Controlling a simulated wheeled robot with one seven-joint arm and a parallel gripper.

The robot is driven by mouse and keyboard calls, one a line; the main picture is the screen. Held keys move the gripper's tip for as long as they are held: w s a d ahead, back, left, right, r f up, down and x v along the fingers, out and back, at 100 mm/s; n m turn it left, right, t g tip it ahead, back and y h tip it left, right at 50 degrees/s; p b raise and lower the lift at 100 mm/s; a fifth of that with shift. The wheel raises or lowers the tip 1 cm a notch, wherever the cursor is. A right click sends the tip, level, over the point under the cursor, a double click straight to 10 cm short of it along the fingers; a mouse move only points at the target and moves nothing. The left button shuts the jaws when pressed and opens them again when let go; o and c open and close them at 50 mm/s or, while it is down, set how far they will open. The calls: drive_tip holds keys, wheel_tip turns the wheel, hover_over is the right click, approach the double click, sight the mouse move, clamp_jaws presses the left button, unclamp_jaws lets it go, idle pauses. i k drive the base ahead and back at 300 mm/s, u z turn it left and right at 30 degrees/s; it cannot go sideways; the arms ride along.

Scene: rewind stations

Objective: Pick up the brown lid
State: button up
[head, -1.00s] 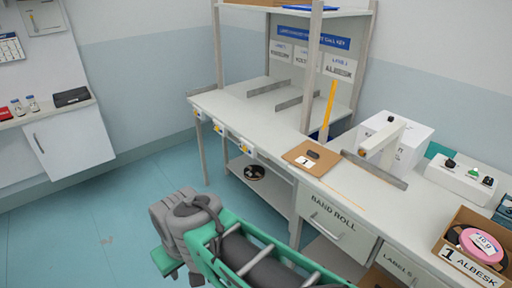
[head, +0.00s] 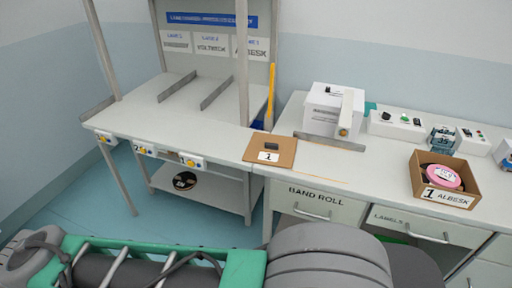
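The brown lid (head: 286,151) lies flat on the worktop at the front edge, left of the white machine. It has a black handle on top and a white label with "1". Nothing touches it from above. My gripper is not in view; only green and grey parts of my arm show along the bottom of the head view, well in front of the lid.
An open brown box (head: 474,189) labelled "1 ALBESK" with a pink roll stands at right. A white machine (head: 322,110) stands behind the lid's right side. A shelf post (head: 242,70) and yellow bar (head: 270,92) rise behind. Drawers (head: 318,205) lie below the worktop.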

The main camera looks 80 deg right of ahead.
sight(278, 151)
drive_tip(key=z, duration=0.45)
drive_tip(key=i, duration=0.85)
drive_tip(key=z, duration=1.3)
drive_tip(key=i, duration=0.55)
drive_tip(key=z, duration=0.5)
